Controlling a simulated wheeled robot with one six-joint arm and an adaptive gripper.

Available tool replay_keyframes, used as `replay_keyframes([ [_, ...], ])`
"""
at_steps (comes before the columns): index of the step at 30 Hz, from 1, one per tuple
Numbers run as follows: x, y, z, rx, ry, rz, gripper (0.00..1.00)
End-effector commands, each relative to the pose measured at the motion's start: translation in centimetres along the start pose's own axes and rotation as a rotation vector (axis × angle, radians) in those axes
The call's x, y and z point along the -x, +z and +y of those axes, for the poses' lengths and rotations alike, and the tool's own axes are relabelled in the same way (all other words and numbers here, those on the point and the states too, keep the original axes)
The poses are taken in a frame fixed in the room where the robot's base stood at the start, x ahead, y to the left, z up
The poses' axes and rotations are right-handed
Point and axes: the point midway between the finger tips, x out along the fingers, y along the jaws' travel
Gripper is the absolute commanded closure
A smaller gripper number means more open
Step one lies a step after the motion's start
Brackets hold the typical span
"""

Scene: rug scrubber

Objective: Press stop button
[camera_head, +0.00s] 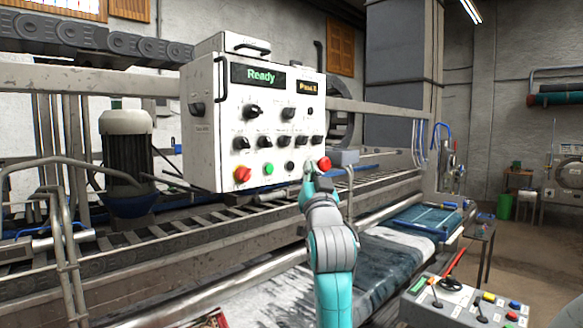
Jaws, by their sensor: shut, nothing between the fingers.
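A white control panel box (210,125) hangs over the machine. Its green display (262,77) reads "Ready". A red round button (324,163) sits at the panel's lower right. A second red-orange knob (242,174) is at the lower left, with a green button (268,168) and a black one (290,166) to its right. My gripper (309,165) is shut and empty, reaching up to the panel's lower right, just left of the right-hand red button. In the picture it overlaps that area; I cannot tell whether it touches the button or panel. No label is readable at the buttons.
The rug machine's rails and rollers (180,240) run beneath the panel. A wet dark rug (395,255) lies on the bed. A small control console (460,305) with coloured buttons stands at the lower right. A grey pillar (403,60) rises behind. Open floor is at the right.

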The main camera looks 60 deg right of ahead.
Motion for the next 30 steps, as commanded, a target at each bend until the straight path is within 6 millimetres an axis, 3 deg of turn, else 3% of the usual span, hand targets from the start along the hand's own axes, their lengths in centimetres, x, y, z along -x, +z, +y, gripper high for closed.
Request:
replay_keyframes([
  [9,1.5,-1.1,1.1,0.0,0.0,0.001,1.0],
  [30,1.5,-1.1,1.1,0.0,0.0,0.0,1.0],
])
